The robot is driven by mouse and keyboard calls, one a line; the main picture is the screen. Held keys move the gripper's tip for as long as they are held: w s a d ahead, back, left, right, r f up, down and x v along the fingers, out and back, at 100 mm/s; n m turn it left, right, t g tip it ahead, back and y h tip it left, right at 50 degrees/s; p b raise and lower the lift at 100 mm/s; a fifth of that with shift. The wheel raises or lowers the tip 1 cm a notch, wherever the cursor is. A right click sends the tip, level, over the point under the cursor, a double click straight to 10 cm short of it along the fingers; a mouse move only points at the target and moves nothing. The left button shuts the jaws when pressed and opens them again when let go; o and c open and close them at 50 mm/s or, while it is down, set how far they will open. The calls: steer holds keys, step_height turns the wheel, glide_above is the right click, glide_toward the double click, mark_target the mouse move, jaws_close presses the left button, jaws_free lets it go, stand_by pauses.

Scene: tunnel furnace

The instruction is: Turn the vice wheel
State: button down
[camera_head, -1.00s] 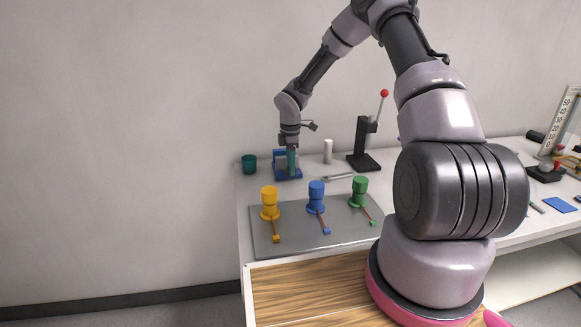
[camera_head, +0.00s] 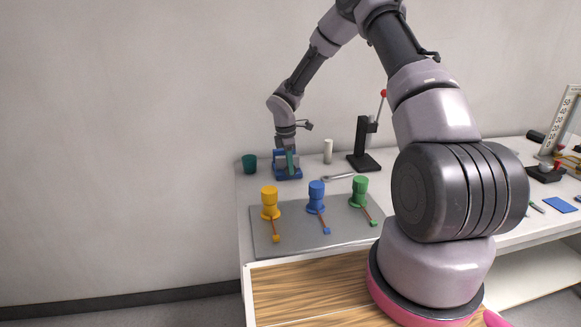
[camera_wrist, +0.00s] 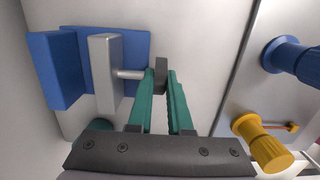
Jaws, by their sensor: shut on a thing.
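The blue vice (camera_head: 288,172) stands at the back left of the white bench, beneath my gripper. In the wrist view its blue body (camera_wrist: 55,68), a grey jaw block (camera_wrist: 104,70) and a short metal shaft show. The dark vice wheel (camera_wrist: 160,75) sits at the end of that shaft, seen nearly edge-on. My gripper (camera_head: 291,160) points down at the vice. In the wrist view its green fingers (camera_wrist: 160,95) are shut on the wheel, one on each side near the tips. The lower part of the wheel is partly hidden between the fingers.
Yellow (camera_head: 270,203), blue (camera_head: 316,197) and green (camera_head: 359,192) valve-like pieces stand on a grey plate in front. A dark green cup (camera_head: 249,164) is left of the vice. A wrench (camera_head: 338,177), white cylinder (camera_head: 328,151) and black lever press (camera_head: 363,147) are to the right.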

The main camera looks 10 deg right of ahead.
steer(key=h, duration=0.1)
steer(key=a+h, duration=0.1)
steer(key=h, duration=0.6)
steer(key=shift+a+f, duration=0.15)
steer(key=shift+f, duration=0.1)
stand_by(0.5)
steer(key=c, duration=0.8)
jaws_free()
steer(key=shift+c, duration=0.2)
steer(key=v, duration=1)
steer(key=shift+a, duration=0.45)
steer(key=shift+r, duration=0.15)
